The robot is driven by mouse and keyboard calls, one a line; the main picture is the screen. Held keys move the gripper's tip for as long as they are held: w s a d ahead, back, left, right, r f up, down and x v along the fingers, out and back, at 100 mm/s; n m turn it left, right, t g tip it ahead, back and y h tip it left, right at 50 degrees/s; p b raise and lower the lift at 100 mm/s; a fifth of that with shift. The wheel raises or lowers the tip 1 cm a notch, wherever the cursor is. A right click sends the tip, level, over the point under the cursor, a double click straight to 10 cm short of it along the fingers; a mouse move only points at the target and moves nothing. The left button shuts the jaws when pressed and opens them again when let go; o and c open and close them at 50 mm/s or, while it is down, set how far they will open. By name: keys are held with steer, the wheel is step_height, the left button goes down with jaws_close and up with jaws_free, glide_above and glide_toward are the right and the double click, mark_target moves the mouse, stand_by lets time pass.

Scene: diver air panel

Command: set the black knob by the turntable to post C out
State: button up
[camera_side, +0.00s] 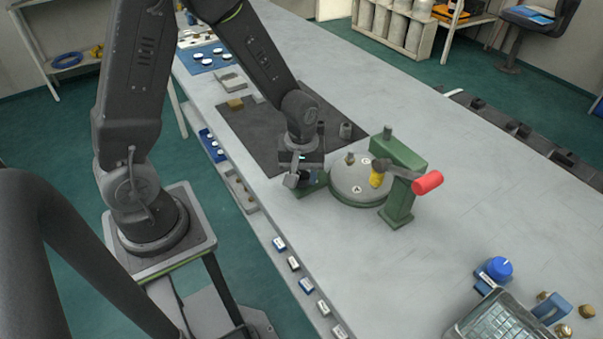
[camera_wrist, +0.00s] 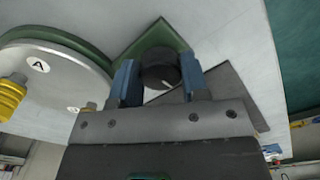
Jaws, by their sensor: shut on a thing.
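The black knob (camera_wrist: 159,68) sits on a green base plate (camera_wrist: 172,33) beside the turntable. My gripper (camera_wrist: 158,85) is shut on the knob, with one blue finger on each side. In the side view my gripper (camera_side: 306,175) hides the knob, and part of the green base plate (camera_side: 318,187) shows. The grey round turntable (camera_side: 350,187) is just right of my gripper. It carries lettered labels, A and C among them, a yellow fitting (camera_side: 377,179) and a brass-coloured fitting (camera_side: 350,159).
A green post (camera_side: 397,205) with an arm and a red handle (camera_side: 428,182) stands over the turntable's right side. A dark mat (camera_side: 250,135) with small parts lies behind my gripper.

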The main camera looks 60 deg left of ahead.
mark_target(301, 176)
steer(key=o, duration=0.9)
step_height(301, 176, up, 14)
steer(key=shift+f, duration=0.1)
stand_by(0.4)
steer(key=s+d+r+m+t, duration=0.1)
steer(key=s+r+m+t, duration=0.1)
steer(key=s+r+m, duration=0.1)
steer(key=s+d+r+m+t, duration=0.1)
steer(key=s+r+m, duration=0.1)
steer(key=s+m, duration=0.2)
steer(key=s+d+r+m+t, duration=0.1)
steer(key=s+r+m+t, duration=0.1)
steer(key=s+r+m, duration=0.1)
steer(key=shift+s+d+r+m+t, duration=0.1)
steer(key=shift+s+r+m+t, duration=0.1)
steer(key=shift+s+m, duration=0.2)
steer(key=shift+s+d+r+m+t, duration=0.15)
steer(key=shift+s+m, duration=0.15)
steer(key=shift+s, duration=0.2)
